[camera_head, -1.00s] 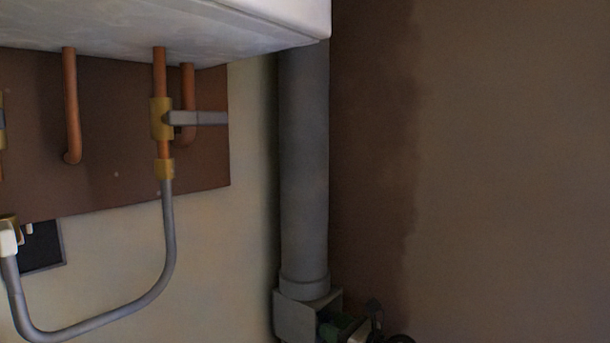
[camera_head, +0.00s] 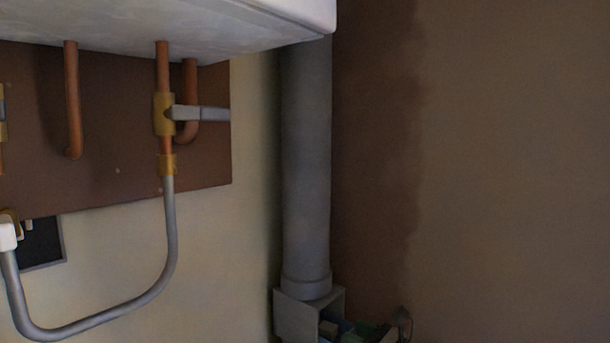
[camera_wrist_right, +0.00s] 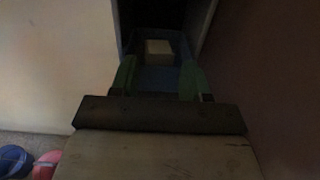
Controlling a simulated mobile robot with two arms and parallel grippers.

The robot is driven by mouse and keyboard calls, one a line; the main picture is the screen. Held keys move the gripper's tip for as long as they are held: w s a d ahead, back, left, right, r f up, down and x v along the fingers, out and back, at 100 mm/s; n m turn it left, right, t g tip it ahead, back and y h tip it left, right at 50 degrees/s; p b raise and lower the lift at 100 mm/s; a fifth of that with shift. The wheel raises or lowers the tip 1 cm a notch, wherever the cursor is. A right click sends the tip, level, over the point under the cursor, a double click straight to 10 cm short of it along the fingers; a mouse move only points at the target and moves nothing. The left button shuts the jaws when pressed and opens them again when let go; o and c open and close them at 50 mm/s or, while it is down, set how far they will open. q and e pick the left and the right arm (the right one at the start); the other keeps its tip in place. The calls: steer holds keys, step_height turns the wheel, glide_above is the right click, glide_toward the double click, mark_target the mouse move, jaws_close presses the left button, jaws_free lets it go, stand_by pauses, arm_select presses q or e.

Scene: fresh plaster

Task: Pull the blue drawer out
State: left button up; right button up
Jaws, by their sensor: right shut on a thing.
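The blue drawer (camera_head: 328,329) shows as a small patch at the open side of a grey box-shaped housing (camera_head: 298,312) at the bottom of the head view. In the right wrist view the blue drawer (camera_wrist_right: 157,80) lies between the green fingers, with a pale block (camera_wrist_right: 158,47) behind its front part. My right gripper (camera_wrist_right: 158,82) is shut on the drawer; the exact contact is dark and hard to see. In the head view my right gripper (camera_head: 362,331) is partly cut off at the bottom edge. My left gripper is not in view.
A thick grey pipe (camera_head: 306,170) stands above the housing. A white basin or cabinet underside (camera_head: 200,25) hangs at the upper left, with copper pipes (camera_head: 72,100) and a curved grey hose (camera_head: 170,230) below. Blue and pink objects (camera_wrist_right: 45,163) lie at lower left in the wrist view.

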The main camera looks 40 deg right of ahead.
steer(key=shift+f+v, duration=0.1)
steer(key=shift+v, duration=0.55)
steer(key=shift+f+v, duration=0.15)
steer(key=shift+v, duration=0.55)
steer(key=shift+s+d, duration=0.1)
steer(key=shift+s, duration=0.5)
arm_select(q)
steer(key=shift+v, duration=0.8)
arm_select(e)
steer(key=shift+s, duration=0.1)
steer(key=o, duration=0.7)
steer(key=shift+d, duration=0.1)
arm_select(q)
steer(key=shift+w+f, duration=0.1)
arm_select(e)
steer(key=shift+r, duration=0.1)
